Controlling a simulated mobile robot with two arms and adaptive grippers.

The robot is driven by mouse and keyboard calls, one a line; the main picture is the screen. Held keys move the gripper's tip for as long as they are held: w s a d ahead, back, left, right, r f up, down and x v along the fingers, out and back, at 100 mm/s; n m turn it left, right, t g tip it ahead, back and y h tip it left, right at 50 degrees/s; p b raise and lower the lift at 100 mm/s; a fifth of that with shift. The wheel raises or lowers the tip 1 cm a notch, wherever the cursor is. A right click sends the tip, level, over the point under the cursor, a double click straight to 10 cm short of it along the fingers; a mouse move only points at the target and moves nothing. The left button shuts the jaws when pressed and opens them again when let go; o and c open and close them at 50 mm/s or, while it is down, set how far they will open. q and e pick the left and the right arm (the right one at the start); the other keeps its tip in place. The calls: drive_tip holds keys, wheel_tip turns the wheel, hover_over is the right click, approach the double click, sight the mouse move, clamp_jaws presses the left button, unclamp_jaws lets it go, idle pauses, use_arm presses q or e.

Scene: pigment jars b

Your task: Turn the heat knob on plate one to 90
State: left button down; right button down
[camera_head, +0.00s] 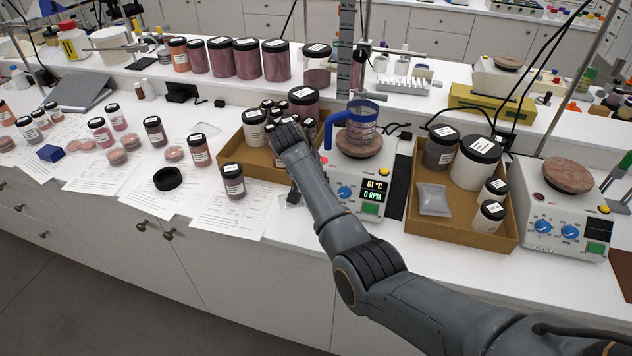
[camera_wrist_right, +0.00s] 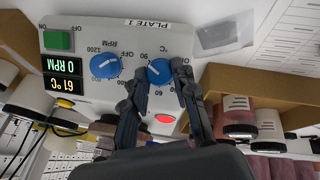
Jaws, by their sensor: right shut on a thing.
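Plate one (camera_wrist_right: 85,30), labelled PLATE 1, appears upside down in the right wrist view and stands mid-bench in the head view (camera_head: 363,172). Its blue heat knob (camera_wrist_right: 160,72) sits between the two fingertips of my right gripper (camera_wrist_right: 161,68), which is shut on it. The knob's exact pointer setting is hard to read; marks for OFF, 60 and 90 show around it. The display (camera_head: 374,190) reads 61 °C and 0 RPM. The blue RPM knob (camera_head: 345,192) is free. In the head view my arm hides the heat knob. My left gripper is not in view.
A blue-handled beaker (camera_head: 361,122) stands on plate one's top. Cardboard trays with jars flank the plate, one at the left (camera_head: 228,137) and one at the right (camera_head: 455,233). A second hotplate (camera_head: 565,238) stands far right.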

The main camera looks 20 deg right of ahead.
drive_tip(key=shift+s+f, duration=0.1)
drive_tip(key=shift+f, duration=0.05)
idle(0.3)
drive_tip(key=c, duration=1.1)
unclamp_jaws()
drive_tip(key=shift+o, duration=0.2)
drive_tip(key=shift+a+r, duration=0.1)
drive_tip(key=shift+r, duration=0.25)
drive_tip(key=v, duration=1.1)
drive_tip(key=shift+r, duration=0.2)
